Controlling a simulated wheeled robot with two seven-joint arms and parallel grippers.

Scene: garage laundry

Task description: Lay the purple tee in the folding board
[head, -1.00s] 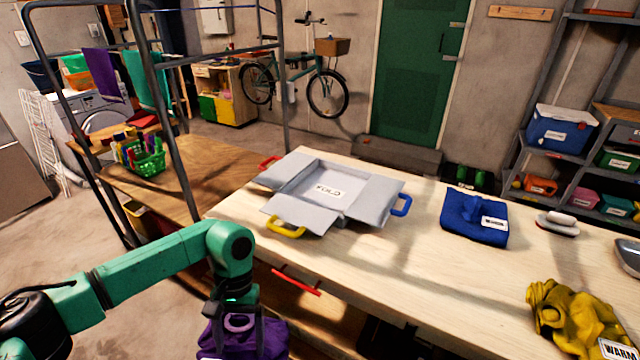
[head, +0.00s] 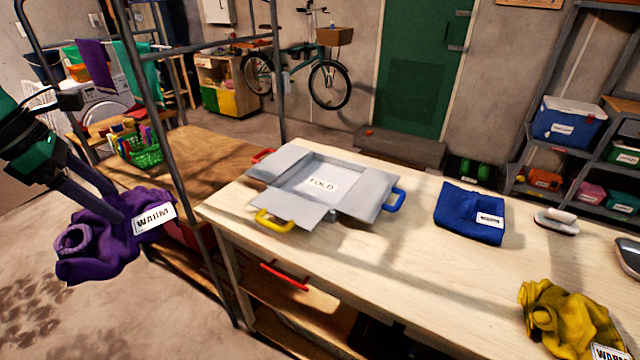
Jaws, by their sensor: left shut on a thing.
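The purple tee (head: 100,240) is a crumpled bundle with a white "WARM" label, at the left of the head view. My left gripper (head: 108,208) is shut on it and holds it up in the air, left of the table and in front of the metal rack. The grey folding board (head: 290,209) lies on the table with its flaps spread around a recess marked "FOLD". It has red, yellow and blue handles, and the recess holds no cloth. The tee is well apart from the board. My right gripper is not in view.
The pale wooden table (head: 400,262) holds a folded blue cloth (head: 468,212), a crumpled yellow cloth (head: 560,318) and a brush (head: 556,222). A rack post (head: 168,150) stands between the tee and the board. A green basket (head: 145,158) sits on the brown bench behind.

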